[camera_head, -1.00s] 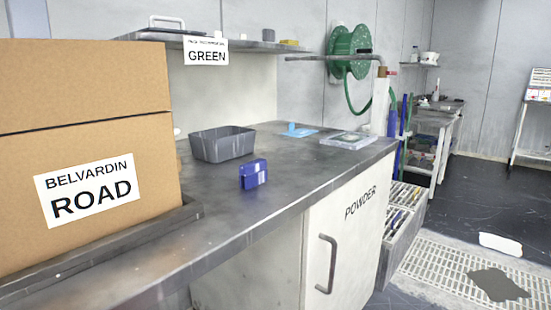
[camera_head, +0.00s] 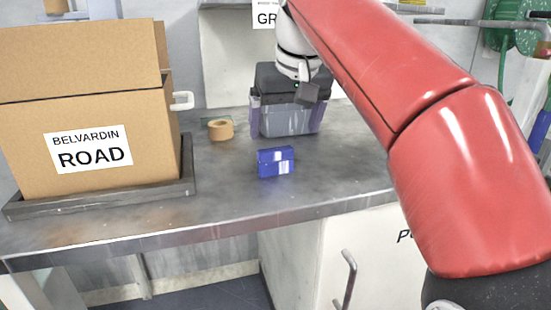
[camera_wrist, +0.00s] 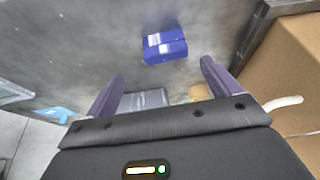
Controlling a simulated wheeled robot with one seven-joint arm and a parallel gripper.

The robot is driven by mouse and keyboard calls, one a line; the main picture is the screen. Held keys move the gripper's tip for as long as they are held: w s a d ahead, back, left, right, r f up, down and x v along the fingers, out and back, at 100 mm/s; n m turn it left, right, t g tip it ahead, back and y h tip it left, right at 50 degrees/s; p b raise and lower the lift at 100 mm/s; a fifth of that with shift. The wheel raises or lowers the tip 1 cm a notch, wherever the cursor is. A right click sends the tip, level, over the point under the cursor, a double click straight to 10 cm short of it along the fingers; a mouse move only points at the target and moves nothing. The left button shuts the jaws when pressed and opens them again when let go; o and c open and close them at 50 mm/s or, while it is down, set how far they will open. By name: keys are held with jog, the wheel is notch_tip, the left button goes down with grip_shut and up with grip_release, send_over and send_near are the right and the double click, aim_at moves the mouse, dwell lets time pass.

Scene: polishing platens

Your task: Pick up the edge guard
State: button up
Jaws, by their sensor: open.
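The blue block-shaped item (camera_head: 276,161), with white patches on its side, looks like the edge guard. It sits on the grey metal worktop in front of the grey bin. My gripper (camera_head: 285,132) is open and empty, its two purple fingers pointing down, behind the blue item in the head view. In the wrist view the blue item (camera_wrist: 165,46) lies ahead of my open gripper (camera_wrist: 162,70), roughly in line with the gap between the fingers and apart from them. The bin (camera_head: 287,120) shows between the fingers and is partly hidden by my gripper.
A large cardboard box (camera_head: 90,150) stands in a dark tray (camera_head: 100,203) at the left of the worktop (camera_head: 225,195). A tan roll (camera_head: 220,129) lies left of the bin. A white cabinet (camera_head: 320,250) with a handle is below. The worktop around the blue item is clear.

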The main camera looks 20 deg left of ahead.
aim_at(276, 149)
jog(key=b+x, duration=0.1)
jog(key=x, duration=0.1)
jog(key=b+x, duration=0.1)
jog(key=x, duration=0.2)
jog(key=b+x, duration=0.1)
jog(key=x, duration=0.1)
jog(key=shift+a+f, duration=0.3)
jog(key=shift+a, duration=0.2)
jog(key=shift+c, duration=0.3)
jog(key=c, duration=1)
